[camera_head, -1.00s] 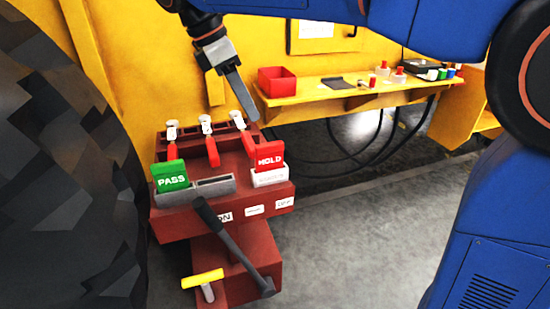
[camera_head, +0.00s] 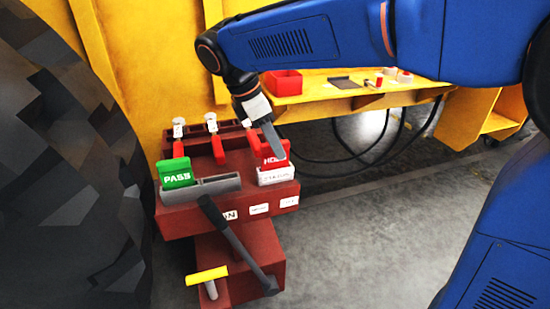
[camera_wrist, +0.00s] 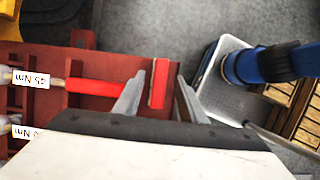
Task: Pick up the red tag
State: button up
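The red tag (camera_head: 260,152), with part of the word HOLD showing, stands upright in a small white holder (camera_head: 276,176) at the right of the dark red stand. My gripper (camera_head: 278,154) is over the tag and hides part of it in the head view. In the wrist view my gripper (camera_wrist: 163,82) is open, with the red tag (camera_wrist: 159,84) seen edge-on between its two spread fingers. A gap shows on both sides, so the fingers do not appear to touch it.
A dark lever (camera_head: 235,240) and yellow handle (camera_head: 206,275) are below. A yellow shelf (camera_head: 315,94) with a red bin (camera_head: 284,82) lies behind.

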aim_at(275, 163)
jog(key=shift+x, duration=2.3)
grip_shut()
jog(key=shift+r, duration=0.1)
